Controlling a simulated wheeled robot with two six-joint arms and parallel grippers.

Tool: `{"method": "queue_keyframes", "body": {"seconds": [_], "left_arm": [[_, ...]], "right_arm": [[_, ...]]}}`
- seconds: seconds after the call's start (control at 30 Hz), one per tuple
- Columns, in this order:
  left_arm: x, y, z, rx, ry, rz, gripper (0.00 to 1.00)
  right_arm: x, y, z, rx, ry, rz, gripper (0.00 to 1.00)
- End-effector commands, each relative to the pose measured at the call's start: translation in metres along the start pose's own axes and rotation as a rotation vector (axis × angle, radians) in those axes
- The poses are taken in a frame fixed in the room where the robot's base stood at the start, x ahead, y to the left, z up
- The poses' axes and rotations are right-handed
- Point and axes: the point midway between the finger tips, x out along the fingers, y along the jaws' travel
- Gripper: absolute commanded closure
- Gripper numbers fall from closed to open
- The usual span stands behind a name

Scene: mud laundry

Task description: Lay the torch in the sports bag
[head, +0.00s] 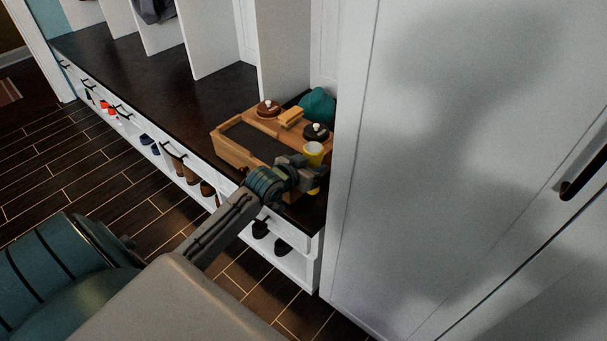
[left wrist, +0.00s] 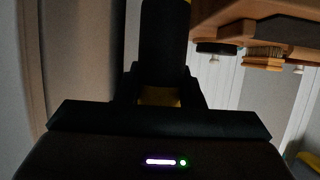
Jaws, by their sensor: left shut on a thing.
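In the left wrist view the torch (left wrist: 163,45) is a dark cylinder between the fingers, with yellow below. A teal thing (head: 318,103) sits behind the wooden box, partly hidden; I cannot tell whether it is the sports bag. No other bag shows clearly. My right gripper is out of view.
A wooden box (head: 229,153) with brushes and round tins stands on the bench (head: 150,75), just left of my gripper. A tall white cabinet (head: 430,150) is close on the right. Shoes fill cubbies below. The bench further left is clear.

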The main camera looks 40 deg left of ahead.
Motion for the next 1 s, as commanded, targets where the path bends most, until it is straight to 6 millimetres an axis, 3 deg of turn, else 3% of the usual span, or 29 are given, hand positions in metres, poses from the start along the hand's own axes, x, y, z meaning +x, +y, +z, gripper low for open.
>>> {"method": "queue_keyframes", "body": {"seconds": [0.1, 0.33, 0.5, 0.9, 0.93, 1.0], "left_arm": [[0.008, 0.000, 0.020, -0.001, 0.001, 0.000, 0.97], [0.015, 0.000, 0.037, 0.000, 0.001, 0.000, 0.97], [0.025, 0.000, 0.060, -0.001, 0.000, -0.001, 0.97], [0.028, 0.000, 0.066, 0.001, 0.002, 0.000, 0.97], [0.028, 0.000, 0.067, 0.001, 0.001, 0.000, 0.64], [0.027, 0.000, 0.066, 0.001, 0.001, 0.000, 0.57]], "right_arm": [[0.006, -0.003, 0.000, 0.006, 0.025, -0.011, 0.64], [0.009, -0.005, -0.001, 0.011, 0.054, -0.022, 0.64], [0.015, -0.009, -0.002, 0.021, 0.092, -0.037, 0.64], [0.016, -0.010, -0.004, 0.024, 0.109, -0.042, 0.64], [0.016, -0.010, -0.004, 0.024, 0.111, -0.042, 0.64], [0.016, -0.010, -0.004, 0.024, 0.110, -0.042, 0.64]]}}
